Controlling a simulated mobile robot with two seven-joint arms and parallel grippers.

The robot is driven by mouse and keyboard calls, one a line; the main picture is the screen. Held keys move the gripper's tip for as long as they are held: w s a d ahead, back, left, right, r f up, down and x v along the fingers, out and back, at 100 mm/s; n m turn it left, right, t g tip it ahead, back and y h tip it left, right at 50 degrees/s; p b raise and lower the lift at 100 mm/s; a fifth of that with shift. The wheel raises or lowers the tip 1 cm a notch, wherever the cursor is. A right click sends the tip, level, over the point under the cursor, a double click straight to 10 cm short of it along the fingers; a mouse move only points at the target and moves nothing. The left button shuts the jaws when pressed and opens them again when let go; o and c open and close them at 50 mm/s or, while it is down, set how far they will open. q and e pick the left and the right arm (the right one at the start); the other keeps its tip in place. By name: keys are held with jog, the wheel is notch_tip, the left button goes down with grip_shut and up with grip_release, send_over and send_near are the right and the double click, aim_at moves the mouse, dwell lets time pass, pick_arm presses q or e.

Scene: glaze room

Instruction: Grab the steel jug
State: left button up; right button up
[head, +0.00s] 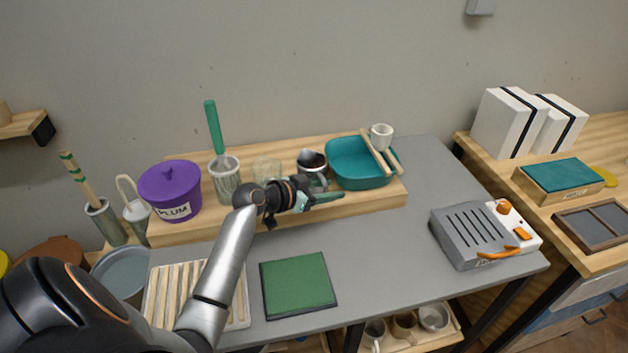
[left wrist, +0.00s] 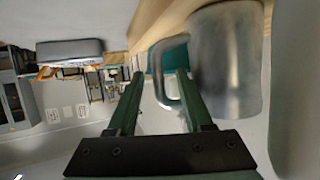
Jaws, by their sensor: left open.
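The steel jug (head: 312,160) stands on the raised wooden shelf in the head view, its dark mouth facing up. Its lower part is partly hidden by my left gripper (head: 322,198), which is in front of it. In the left wrist view the jug's shiny body (left wrist: 230,65) fills the upper right, with its handle (left wrist: 157,75) to the left. My left gripper (left wrist: 160,74) is open, with the handle showing between its green fingers. The right finger overlaps the handle loop in the picture; I cannot tell whether it touches. My right gripper is not in view.
A teal basin (head: 358,165) with wooden sticks and a white cup (head: 381,137) is right of the jug. A glass jar (head: 267,170) is close on its left, then a tool holder (head: 226,182) and purple pot (head: 170,190). The grey tabletop (head: 385,250) is clear at centre right.

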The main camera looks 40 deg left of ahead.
pick_arm(q)
jog(key=shift+x, duration=1.2)
jog(key=shift+c, duration=0.4)
grip_shut()
jog(key=shift+r, duration=0.2)
